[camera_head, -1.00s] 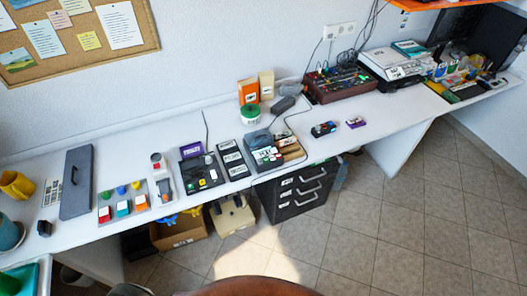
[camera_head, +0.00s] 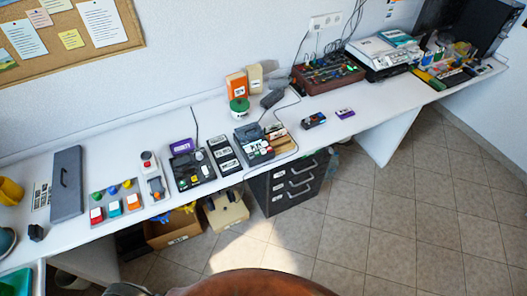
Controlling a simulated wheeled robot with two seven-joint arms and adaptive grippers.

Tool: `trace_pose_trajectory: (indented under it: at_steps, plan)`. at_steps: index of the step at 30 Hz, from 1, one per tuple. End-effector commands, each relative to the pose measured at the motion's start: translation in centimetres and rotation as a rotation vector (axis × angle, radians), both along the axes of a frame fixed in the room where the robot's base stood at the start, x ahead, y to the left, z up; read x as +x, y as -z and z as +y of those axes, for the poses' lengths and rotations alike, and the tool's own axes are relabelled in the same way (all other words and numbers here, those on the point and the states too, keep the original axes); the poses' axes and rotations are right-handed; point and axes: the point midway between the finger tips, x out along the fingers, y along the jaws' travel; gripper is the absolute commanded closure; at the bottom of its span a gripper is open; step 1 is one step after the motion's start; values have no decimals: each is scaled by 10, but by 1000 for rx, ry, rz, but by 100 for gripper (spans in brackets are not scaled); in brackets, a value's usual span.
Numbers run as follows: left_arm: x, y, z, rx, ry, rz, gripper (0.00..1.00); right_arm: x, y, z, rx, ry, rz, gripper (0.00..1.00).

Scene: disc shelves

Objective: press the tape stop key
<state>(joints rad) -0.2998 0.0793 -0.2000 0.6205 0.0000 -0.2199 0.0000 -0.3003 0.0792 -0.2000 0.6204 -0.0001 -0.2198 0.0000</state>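A grey tape-player-like device (camera_head: 253,146) stands near the middle of the long white desk, with pale labelled keys along its front. The labels are too small to read surely, so I cannot tell which key is stop. Left of it is a black panel with white label strips (camera_head: 223,154). Further left is a black box with small coloured buttons (camera_head: 191,168). Neither of my grippers shows in the view, and nothing touches the keys.
The white desk (camera_head: 350,124) runs from lower left to upper right. A black drawer unit (camera_head: 287,187) stands under it. A mixer (camera_head: 328,75) and small cassettes lie to the right. A brown rounded object (camera_head: 240,284) fills the bottom edge. Tiled floor (camera_head: 400,225) is open at right.

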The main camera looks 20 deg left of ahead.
Motion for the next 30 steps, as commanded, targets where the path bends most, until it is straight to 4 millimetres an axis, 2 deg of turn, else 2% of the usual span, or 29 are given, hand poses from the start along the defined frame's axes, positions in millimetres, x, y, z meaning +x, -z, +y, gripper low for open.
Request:
trace_pose_trajectory:
  at_steps: [2,17,30]
  plan:
    - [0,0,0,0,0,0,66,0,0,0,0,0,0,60]
    - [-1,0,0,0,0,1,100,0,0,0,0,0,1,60]
    - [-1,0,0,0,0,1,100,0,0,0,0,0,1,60]
